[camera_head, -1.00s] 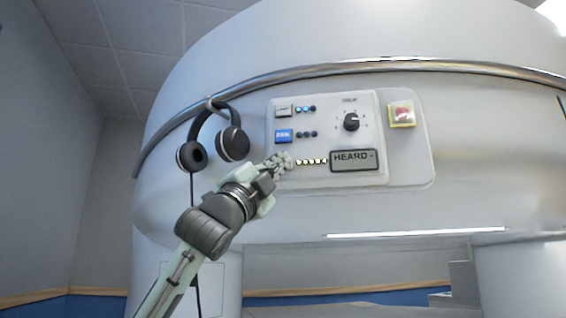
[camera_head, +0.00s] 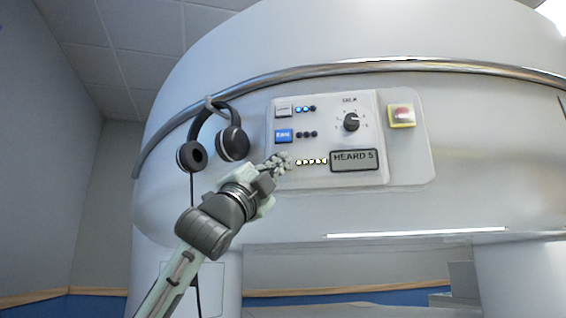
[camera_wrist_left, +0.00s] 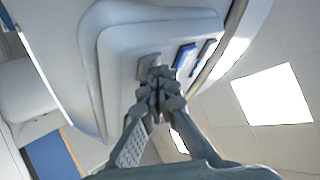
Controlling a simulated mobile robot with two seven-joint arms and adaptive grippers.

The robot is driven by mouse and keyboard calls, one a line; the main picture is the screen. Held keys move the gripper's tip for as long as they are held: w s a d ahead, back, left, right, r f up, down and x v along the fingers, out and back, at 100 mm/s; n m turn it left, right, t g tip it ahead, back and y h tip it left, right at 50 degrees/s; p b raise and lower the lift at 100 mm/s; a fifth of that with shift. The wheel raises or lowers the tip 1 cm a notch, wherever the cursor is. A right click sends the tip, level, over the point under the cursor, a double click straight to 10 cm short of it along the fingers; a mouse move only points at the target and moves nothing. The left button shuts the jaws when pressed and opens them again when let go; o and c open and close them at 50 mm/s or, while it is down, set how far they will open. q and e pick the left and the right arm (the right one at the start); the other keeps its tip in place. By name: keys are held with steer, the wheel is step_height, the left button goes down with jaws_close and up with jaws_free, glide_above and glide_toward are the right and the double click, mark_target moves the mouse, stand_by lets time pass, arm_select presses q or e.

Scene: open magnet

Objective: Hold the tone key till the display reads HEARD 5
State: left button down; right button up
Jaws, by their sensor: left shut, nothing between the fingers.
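The display (camera_head: 353,160) on the white control panel reads HEARD 5. My left gripper (camera_head: 284,160) is shut and empty, with its fingertips at the left end of a row of lit dots (camera_head: 312,162). In the head view the fingertips cover the key at that spot, which I take to be the tone key. In the left wrist view a grey key (camera_wrist_left: 149,64) shows just past the closed fingertips (camera_wrist_left: 160,78), partly hidden by them. I cannot tell if the fingertips still press it. My right gripper is not in view.
Above the fingertips are a blue key (camera_head: 283,136) and a pale key (camera_head: 283,111). A black dial (camera_head: 351,122) and a red button on a yellow base (camera_head: 402,115) sit to the right. Black headphones (camera_head: 234,143) hang close to my left gripper, under a metal rail (camera_head: 330,69).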

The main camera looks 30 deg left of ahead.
arm_select(q)
steer(key=shift+s+d+f, duration=0.1)
steer(key=shift+s+d, duration=0.2)
steer(key=shift+s, duration=0.5)
steer(key=s, duration=0.1)
steer(key=s+d, duration=0.1)
steer(key=s, duration=0.1)
steer(key=s+d, duration=0.1)
steer(key=shift+s, duration=0.3)
stand_by(0.8)
